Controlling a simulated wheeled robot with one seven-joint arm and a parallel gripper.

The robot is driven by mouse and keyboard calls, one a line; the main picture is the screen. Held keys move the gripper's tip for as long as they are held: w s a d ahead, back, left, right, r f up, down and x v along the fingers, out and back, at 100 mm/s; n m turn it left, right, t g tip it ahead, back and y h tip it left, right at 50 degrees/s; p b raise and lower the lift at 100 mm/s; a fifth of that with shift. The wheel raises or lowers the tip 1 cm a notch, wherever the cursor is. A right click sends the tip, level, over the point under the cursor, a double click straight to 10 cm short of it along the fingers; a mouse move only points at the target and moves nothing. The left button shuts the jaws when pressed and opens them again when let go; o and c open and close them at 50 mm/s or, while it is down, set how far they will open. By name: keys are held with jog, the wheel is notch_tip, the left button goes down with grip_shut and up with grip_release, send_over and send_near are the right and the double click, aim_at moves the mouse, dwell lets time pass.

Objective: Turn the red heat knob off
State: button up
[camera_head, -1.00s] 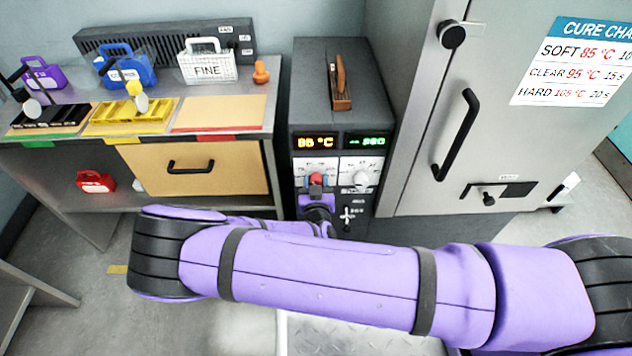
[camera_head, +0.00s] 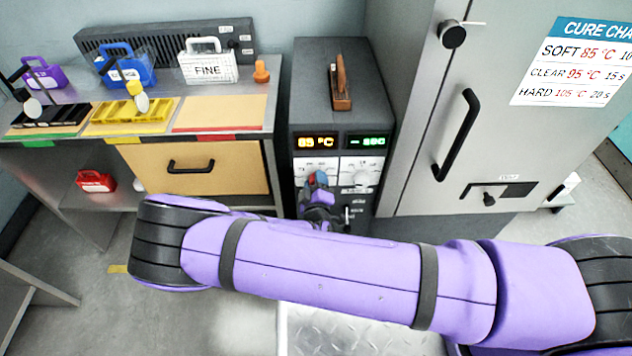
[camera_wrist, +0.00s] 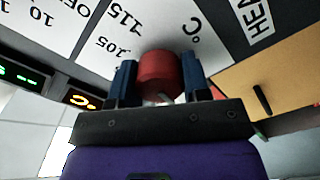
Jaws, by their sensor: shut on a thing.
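The red heat knob (camera_wrist: 158,74) sits on the white dial plate marked with temperatures, on the front of the dark control unit. In the wrist view my gripper (camera_wrist: 160,85) has its two blue fingers on either side of the knob, shut on it. The wrist view is rolled, so the dial marks look tilted. In the head view the knob (camera_head: 321,178) is partly hidden by my gripper (camera_head: 318,185). The orange display (camera_head: 315,142) above it reads about 85 °C. Which mark the knob points at is unclear.
A white knob (camera_head: 361,179) sits just right of the heat knob, under a green display (camera_head: 366,142). A grey cabinet with a black handle (camera_head: 456,134) stands to the right. A bench with a wooden drawer (camera_head: 195,169) stands to the left.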

jog(key=shift+s+f+n, duration=0.1)
jog(key=shift+n, duration=1.8)
jog(key=o, duration=0.9)
jog(key=shift+o, duration=0.2)
